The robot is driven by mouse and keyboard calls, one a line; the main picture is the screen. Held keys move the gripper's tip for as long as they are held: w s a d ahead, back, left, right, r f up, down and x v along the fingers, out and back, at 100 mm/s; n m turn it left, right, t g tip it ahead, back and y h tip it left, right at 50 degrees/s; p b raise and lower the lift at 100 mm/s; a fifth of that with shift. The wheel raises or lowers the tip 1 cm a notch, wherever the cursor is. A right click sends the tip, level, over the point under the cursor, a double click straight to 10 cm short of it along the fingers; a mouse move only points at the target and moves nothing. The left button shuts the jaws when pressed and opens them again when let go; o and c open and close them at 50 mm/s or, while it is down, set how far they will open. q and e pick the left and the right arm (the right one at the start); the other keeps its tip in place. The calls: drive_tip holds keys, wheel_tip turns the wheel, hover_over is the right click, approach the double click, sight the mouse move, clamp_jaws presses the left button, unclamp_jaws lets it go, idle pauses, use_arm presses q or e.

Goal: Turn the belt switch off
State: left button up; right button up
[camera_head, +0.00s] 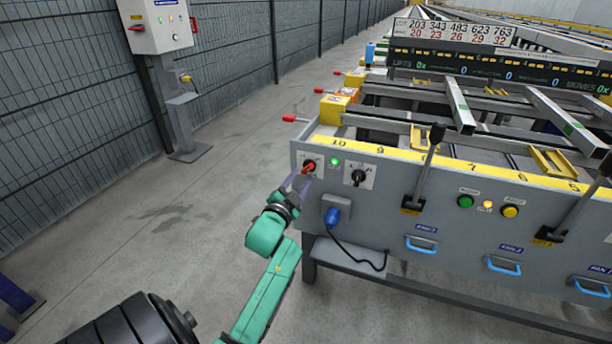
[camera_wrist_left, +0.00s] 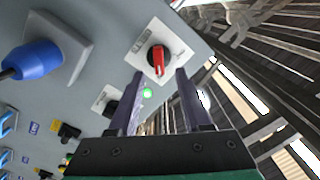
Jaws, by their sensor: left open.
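The belt switch (camera_head: 309,167) is a rotary switch with a red handle on a white plate at the left end of the grey panel. In the left wrist view its red handle (camera_wrist_left: 158,62) sits on a black round base, just beyond my fingertips. My left gripper (camera_head: 297,183) is at the panel, in front of the switch and partly over its plate. In the wrist view the two fingers (camera_wrist_left: 157,85) are apart, one to each side of the handle's line, with nothing between them. I cannot tell whether they touch the switch. My right gripper is not in view.
A green lamp (camera_head: 334,162) and a black rotary switch (camera_head: 358,176) are just right of the belt switch. A blue plug (camera_head: 333,217) with a cable is below. Black levers (camera_head: 424,170) stick up from the panel. The floor (camera_head: 180,240) at left is clear.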

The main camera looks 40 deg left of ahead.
sight(307, 170)
use_arm(q)
drive_tip(key=x, duration=0.5)
drive_tip(key=shift+b, duration=0.3)
clamp_jaws()
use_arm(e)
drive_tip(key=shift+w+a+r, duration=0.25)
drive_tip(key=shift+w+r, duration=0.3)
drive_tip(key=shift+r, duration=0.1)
